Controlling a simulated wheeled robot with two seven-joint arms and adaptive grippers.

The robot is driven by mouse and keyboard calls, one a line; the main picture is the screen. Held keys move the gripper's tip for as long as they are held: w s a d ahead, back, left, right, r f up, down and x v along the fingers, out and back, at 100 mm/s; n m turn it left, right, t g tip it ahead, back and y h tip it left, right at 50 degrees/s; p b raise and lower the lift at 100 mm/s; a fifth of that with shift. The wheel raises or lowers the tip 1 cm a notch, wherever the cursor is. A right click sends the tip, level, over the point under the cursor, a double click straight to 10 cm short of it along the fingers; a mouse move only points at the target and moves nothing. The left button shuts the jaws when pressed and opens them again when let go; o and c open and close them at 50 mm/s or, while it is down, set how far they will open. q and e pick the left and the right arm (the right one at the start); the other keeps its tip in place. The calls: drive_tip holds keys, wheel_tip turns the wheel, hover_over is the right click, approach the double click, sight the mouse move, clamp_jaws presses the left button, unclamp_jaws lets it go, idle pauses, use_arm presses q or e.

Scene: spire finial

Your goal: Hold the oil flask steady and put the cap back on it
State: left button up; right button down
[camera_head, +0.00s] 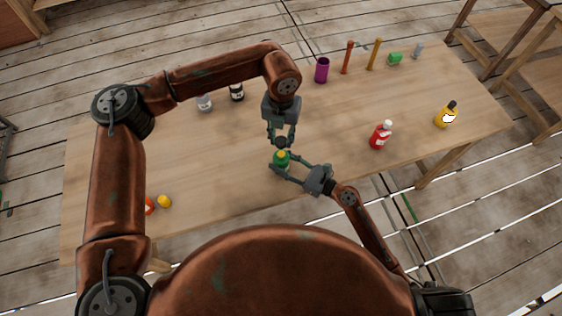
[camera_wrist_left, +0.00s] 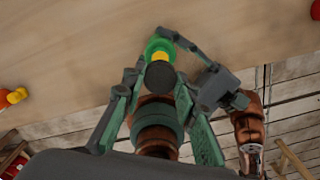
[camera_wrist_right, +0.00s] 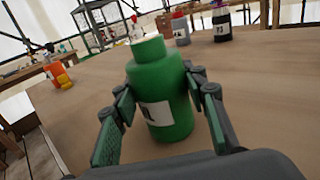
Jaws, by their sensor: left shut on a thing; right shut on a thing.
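The green oil flask (camera_head: 280,162) stands upright near the table's front edge. My right gripper (camera_head: 283,167) is shut around its body from the side. My left gripper (camera_head: 281,138) points down just above and behind the flask, shut on a dark round cap (camera_wrist_left: 160,75). In the left wrist view, a yellow part (camera_wrist_left: 161,55) shows on top of the flask beside the cap. The cap looks apart from the neck; the exact gap is unclear.
A red bottle (camera_head: 380,136) and a yellow bottle (camera_head: 446,115) stand to the right. A purple cup (camera_head: 321,70), upright sticks and small items stand at the back. An orange-yellow object (camera_head: 164,201) is at the front left. The table around the flask is clear.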

sight(281, 154)
use_arm(q)
drive_tip(key=shift+f, duration=2.5)
drive_tip(key=shift+f, duration=0.85)
drive_tip(key=shift+f, duration=0.6)
